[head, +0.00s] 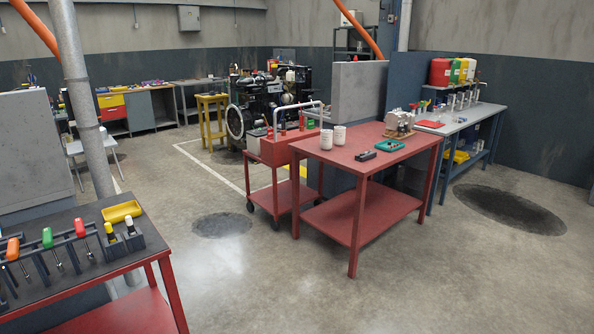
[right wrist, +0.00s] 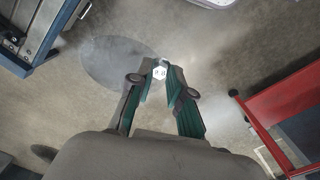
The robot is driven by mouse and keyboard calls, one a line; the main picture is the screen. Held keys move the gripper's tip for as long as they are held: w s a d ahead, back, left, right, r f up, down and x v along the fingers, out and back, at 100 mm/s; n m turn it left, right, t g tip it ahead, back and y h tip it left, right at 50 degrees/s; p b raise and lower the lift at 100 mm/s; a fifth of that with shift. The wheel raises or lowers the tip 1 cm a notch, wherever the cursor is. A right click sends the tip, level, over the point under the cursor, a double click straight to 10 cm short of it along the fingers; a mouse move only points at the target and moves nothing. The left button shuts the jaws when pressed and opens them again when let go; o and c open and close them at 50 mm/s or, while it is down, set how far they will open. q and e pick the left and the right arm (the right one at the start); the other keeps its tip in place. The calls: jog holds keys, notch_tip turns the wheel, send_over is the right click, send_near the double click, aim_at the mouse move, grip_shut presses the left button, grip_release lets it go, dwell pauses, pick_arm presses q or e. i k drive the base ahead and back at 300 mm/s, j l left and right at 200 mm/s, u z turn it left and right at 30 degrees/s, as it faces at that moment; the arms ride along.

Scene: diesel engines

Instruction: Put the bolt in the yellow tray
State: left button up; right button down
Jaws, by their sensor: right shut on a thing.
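The yellow tray (head: 121,211) is a small shallow tray on the dark-topped bench at the lower left of the head view. No bolt shows inside it. My right gripper (right wrist: 161,67) shows only in the right wrist view, with its green-sided fingers shut on a small whitish piece, which looks like the bolt (right wrist: 159,73). Its pale head shows end-on between the fingertips, and the rest is hidden. The gripper is above open concrete floor. My left gripper is in neither view.
Orange- and green-handled tools stand in a rack (head: 60,243) beside the tray on the dark bench (head: 95,262). A grey pipe (head: 82,100) rises behind it. A red table (head: 362,158) stands mid-room, with clear floor (head: 250,275) between it and the bench.

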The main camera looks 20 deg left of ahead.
aim_at(132, 214)
jog(key=i+j+u, duration=0.25)
jog(key=u, duration=0.15)
jog(key=i+u, duration=0.35)
jog(key=i, duration=0.15)
jog(key=i+u, duration=0.4)
jog(key=i+l+u, duration=0.1)
jog(key=i+u, duration=0.3)
jog(key=i+l+u, duration=0.25)
jog(key=u, duration=0.25)
jog(key=i+l+u, duration=0.65)
jog(key=l+u, duration=0.35)
jog(key=i+l+u, duration=0.15)
jog(key=l+u, duration=0.35)
